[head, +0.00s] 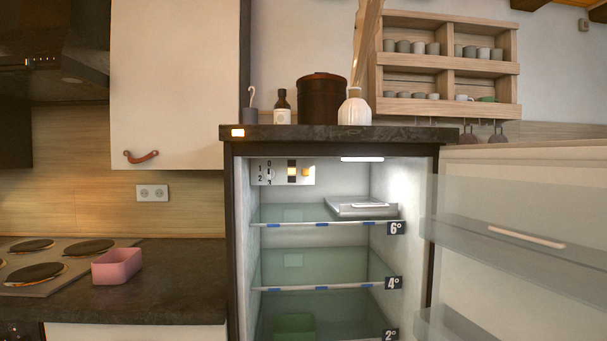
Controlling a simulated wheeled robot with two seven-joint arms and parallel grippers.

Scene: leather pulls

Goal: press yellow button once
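A small yellow button (307,172) sits at the right end of a pale control panel (281,184) on the upper left inside the open fridge. Left of it on the panel is a narrow indicator (292,172), dark with a pale yellow part. Further left is a dial (269,173) with numbers around it. Nothing covers the button. Neither of my grippers is in view.
The fridge door (530,207) stands open to the right. Inside are glass shelves (320,222) with degree labels and a flat grey container (362,206) on the top shelf. Jars stand on the fridge top (340,134). A pink container (116,266) sits beside the hob.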

